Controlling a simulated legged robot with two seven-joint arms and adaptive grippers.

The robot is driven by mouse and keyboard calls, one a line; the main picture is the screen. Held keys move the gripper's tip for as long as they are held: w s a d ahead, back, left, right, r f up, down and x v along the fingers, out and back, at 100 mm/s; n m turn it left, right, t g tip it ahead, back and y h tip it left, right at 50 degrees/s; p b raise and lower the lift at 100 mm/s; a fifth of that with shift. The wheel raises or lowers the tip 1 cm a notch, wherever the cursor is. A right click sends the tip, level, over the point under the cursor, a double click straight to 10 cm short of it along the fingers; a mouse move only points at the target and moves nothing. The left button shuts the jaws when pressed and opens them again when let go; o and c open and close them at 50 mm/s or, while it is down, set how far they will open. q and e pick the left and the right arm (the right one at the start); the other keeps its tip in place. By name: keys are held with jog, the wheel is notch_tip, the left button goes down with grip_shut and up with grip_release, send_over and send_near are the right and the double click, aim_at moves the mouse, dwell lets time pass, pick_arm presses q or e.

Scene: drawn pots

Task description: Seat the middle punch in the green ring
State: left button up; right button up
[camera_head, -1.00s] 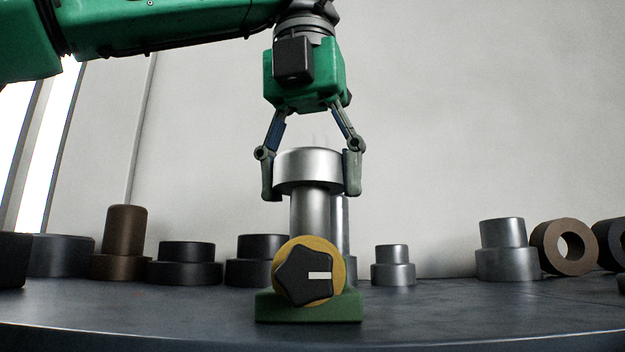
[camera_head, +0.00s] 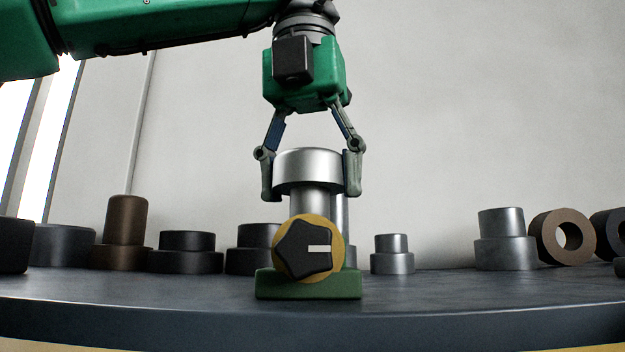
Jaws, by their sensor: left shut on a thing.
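My left gripper (camera_head: 312,190) hangs down from above with its two fingers on either side of the wide silver head of a punch (camera_head: 308,168). It is shut on that head. The punch is upright, and its narrower shank (camera_head: 310,202) runs down behind a round yellow and black knob (camera_head: 308,248). The knob stands on a green block (camera_head: 308,285) at the front of the table. The shank's lower end is hidden. I cannot make out a green ring; whether the punch touches anything below cannot be told. My right gripper is not in view.
Behind stand a brown stepped part (camera_head: 125,230), black stepped parts (camera_head: 186,250), and silver stepped parts (camera_head: 392,254) (camera_head: 505,240). A brown ring (camera_head: 562,238) stands on edge at right. A silver upright (camera_head: 346,225) shows just behind the shank. The table's (camera_head: 450,300) front right is clear.

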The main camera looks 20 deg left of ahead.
pick_arm(q)
jog(key=shift+f+b, duration=0.45)
jog(key=shift+f, duration=0.15)
jog(key=o, duration=1.8)
